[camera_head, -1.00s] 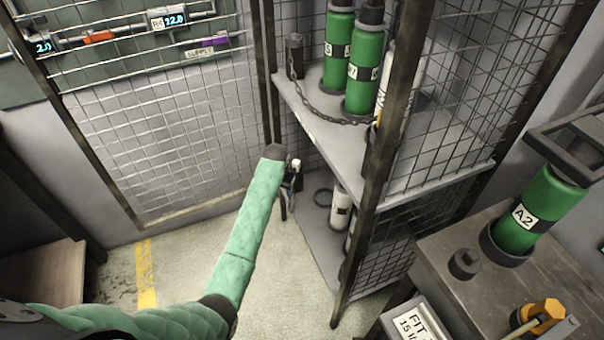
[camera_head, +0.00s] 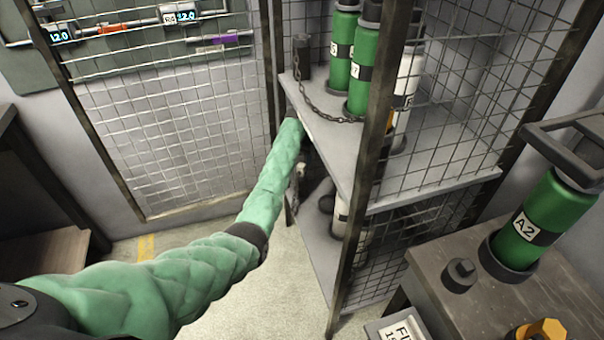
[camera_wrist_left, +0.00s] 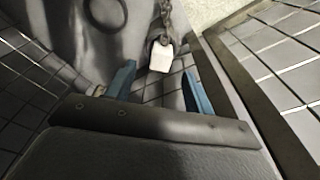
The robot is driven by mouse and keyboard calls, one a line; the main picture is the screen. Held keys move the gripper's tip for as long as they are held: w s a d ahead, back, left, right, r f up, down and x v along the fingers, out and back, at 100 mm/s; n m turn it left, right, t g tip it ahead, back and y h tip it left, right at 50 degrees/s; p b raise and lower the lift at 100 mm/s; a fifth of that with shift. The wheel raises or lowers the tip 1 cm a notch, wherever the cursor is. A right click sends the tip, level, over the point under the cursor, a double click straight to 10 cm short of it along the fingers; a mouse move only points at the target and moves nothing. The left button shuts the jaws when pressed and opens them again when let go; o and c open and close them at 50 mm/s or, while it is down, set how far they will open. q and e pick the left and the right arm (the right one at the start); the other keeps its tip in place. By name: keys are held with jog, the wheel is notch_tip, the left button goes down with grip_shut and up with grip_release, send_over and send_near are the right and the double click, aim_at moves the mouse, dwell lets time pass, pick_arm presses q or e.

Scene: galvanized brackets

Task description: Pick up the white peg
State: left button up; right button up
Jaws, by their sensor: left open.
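The white peg (camera_wrist_left: 161,56) hangs from a dark chain in the left wrist view, just beyond my fingertips. My left gripper (camera_wrist_left: 160,80) is open, its two blue fingers apart on either side below the peg, and nothing is between them. In the head view my green-sleeved left arm reaches to the front edge of the rack. The gripper there is small, dark and mostly hidden, so I cannot make out its fingers. My right gripper is in neither view.
The rack's shelf (camera_head: 322,130) holds green cylinders (camera_head: 367,62) and a white cylinder (camera_head: 405,90). A rack post (camera_head: 370,170) and mesh panels stand close to my left arm. At right, a bench (camera_head: 540,300) carries a green A2 cylinder (camera_head: 535,222).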

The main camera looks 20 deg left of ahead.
aim_at(301, 165)
pick_arm(q)
jog(key=f, duration=0.5)
jog(key=shift+w+f+b, duration=0.3)
jog(key=shift+w+f, duration=0.1)
jog(key=c, duration=1.1)
jog(key=shift+c, duration=0.2)
jog(key=shift+r, duration=0.15)
